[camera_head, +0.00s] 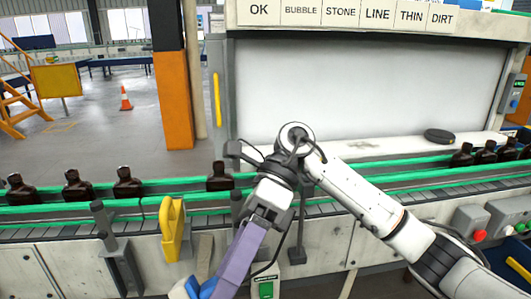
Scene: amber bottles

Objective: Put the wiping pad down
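My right arm comes in from the lower right, bends at the top and points its gripper (265,214) downward in front of the conveyor. A long flat purple piece (238,262), which looks like the wiping pad, hangs tilted down and left from the fingers. The gripper appears shut on its upper end. Its lower end runs to the bottom edge of the view, beside a blue and white thing (200,289) that I cannot identify. My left gripper is not in view.
Dark amber bottles (127,182) stand on the green-edged conveyor (60,210), with more at far right. A dark disc (438,135) lies on the ledge below the white panel. A yellow holder (171,231) and grey posts stand along the front. Control buttons (480,234) are at right.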

